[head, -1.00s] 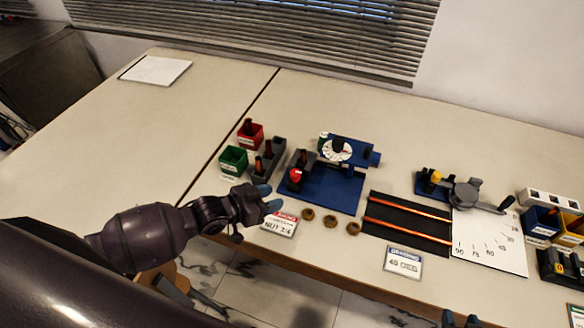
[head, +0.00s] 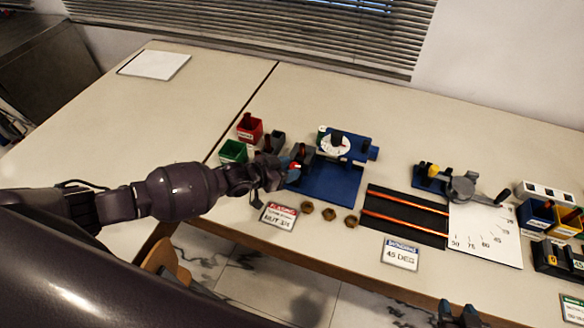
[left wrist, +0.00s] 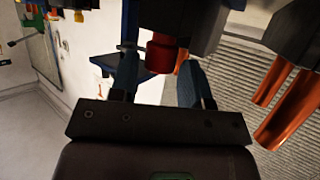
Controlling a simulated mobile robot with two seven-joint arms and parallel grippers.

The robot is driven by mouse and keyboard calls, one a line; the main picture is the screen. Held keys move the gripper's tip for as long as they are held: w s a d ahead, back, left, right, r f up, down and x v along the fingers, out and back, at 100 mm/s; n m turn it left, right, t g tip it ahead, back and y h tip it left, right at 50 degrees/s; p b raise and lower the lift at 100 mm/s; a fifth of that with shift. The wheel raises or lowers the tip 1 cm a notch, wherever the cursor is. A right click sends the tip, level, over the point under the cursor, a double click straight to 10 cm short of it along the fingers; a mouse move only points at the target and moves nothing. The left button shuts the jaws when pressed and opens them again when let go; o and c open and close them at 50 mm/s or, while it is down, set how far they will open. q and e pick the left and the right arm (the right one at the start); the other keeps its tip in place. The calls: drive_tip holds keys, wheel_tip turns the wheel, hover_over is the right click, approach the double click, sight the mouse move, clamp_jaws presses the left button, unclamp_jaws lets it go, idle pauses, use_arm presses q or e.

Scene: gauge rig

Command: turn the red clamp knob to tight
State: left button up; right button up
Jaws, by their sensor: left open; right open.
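The red clamp knob (head: 294,166) is at the left side of the blue gauge rig (head: 328,183). In the head view it is mostly hidden behind my left gripper (head: 284,176). In the left wrist view the red knob (left wrist: 161,52) sits between the two blue fingertips of the open left gripper (left wrist: 158,82). I cannot tell whether a finger touches it. My right gripper (head: 459,314) is open and empty at the bottom edge of the head view, away from the rig.
Several brown nuts (head: 329,214) and a sign (head: 279,215) lie in front of the rig. Red (head: 250,128) and green (head: 233,152) bins stand to its left. A black mat with copper rods (head: 405,217) lies to the right. The left table is mostly clear.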

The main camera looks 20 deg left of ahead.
use_arm(q)
drive_tip(key=shift+x, duration=0.8)
use_arm(e)
drive_tip(key=shift+s+f, duration=0.1)
drive_tip(key=shift+s, duration=0.05)
use_arm(q)
drive_tip(key=c, duration=0.6)
drive_tip(key=shift+w+f+m+g+h+b, duration=0.1)
drive_tip(key=shift+m+g+h+b, duration=0.35)
drive_tip(key=shift+b, duration=0.75)
drive_tip(key=shift+m+g+h+b, duration=0.35)
drive_tip(key=shift+m+h+b, duration=0.15)
drive_tip(key=shift+b, duration=0.25)
use_arm(e)
wheel_tip(320, 180, down, 4)
drive_tip(key=shift+f, duration=0.1)
